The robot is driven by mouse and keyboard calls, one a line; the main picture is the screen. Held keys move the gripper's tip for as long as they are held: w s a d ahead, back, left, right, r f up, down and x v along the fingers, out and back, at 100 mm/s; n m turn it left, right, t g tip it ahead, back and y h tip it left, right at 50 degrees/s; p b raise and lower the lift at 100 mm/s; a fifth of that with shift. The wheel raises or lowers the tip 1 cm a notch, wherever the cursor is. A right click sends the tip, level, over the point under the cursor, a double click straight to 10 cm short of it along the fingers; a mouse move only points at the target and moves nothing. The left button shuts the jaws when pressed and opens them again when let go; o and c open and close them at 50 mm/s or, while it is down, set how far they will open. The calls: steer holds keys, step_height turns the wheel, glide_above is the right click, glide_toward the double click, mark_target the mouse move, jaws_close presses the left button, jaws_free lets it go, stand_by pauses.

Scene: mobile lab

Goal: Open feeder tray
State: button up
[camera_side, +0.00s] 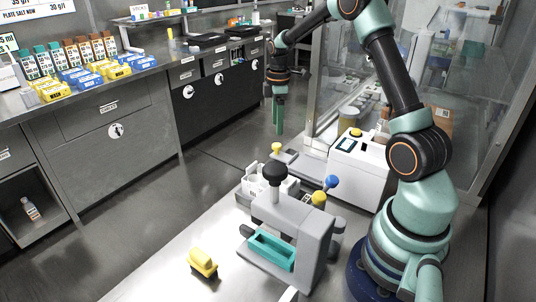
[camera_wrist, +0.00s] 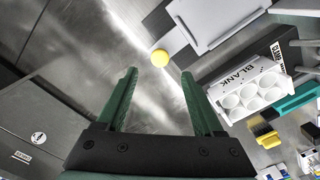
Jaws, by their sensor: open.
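My gripper (camera_side: 279,115) hangs with its green fingers pointing down, open and empty, in the air above the floor beside the bench. In the wrist view, my gripper (camera_wrist: 159,75) has its two fingers spread apart. A yellow ball knob (camera_wrist: 160,58) lies just beyond the gap between the fingertips. It also shows in the side view (camera_side: 277,148), at the outer end of a flat grey tray (camera_side: 301,166) by a white machine (camera_side: 357,170) with a small screen. This is likely the feeder tray; no label on it is readable. The gripper is apart from the knob.
A grey press-like device (camera_side: 310,235) with a black knob and a teal tray (camera_side: 270,249) stands in front. A white rack marked BLANK (camera_wrist: 248,88) is near the tray. Glass panels stand behind my arm.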

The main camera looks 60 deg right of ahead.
step_height(320, 180, up, 5)
steer(key=shift+r, duration=0.1)
stand_by(0.4)
steer(key=s+a+r+m+t, duration=0.3)
steer(key=s+a+r+m, duration=0.15)
steer(key=a+r, duration=0.65)
steer(key=s+a+f+m+t, duration=0.2)
steer(key=s+a+m, duration=0.2)
steer(key=s+a, duration=0.5)
steer(key=shift+s+a+f+t, duration=0.2)
steer(key=shift+s+a+t, duration=0.15)
steer(key=shift+a, duration=0.75)
